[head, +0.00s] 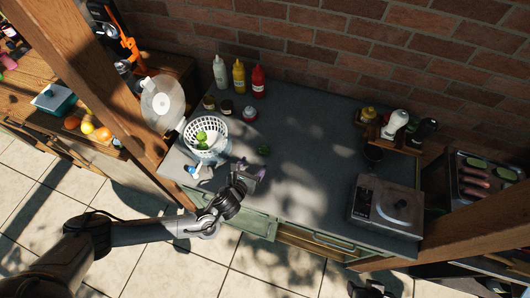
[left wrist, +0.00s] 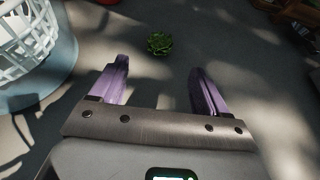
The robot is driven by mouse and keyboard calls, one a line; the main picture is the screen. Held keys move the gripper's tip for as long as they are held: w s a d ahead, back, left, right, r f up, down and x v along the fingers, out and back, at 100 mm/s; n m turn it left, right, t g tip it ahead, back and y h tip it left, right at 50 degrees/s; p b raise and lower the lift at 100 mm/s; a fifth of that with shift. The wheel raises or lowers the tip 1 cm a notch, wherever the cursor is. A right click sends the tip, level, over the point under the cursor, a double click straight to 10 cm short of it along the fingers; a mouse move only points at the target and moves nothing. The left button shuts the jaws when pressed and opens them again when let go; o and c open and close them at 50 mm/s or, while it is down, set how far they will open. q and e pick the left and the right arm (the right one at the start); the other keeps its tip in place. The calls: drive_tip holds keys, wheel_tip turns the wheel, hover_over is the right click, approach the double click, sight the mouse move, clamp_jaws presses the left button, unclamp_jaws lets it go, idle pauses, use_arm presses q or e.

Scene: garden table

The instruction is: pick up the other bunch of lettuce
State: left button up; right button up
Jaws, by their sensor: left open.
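A small green bunch of lettuce (head: 263,150) lies on the dark countertop (head: 300,190), right of the white basket. It also shows in the left wrist view (left wrist: 159,43), beyond and between my fingertips. More green lettuce (head: 202,137) lies inside the white slotted basket (head: 190,128). My left gripper (head: 250,170) is open and empty, just short of the loose bunch and apart from it. Its two purple fingers show in the left wrist view (left wrist: 160,80). Part of my right arm seems to show at the bottom edge of the head view; its jaws are not visible.
A clear bowl (left wrist: 60,75) surrounds the basket. Sauce bottles (head: 238,76) and small jars stand behind. A hot plate (head: 388,207) stands at the right. The middle of the counter is clear.

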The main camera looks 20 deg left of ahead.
sight(262, 152)
use_arm(q)
drive_tip(key=x, duration=0.3)
drive_tip(key=shift+w+d, duration=0.1)
drive_tip(key=shift+w, duration=0.2)
drive_tip(key=shift+x, duration=3.1)
drive_tip(key=c, duration=1.1)
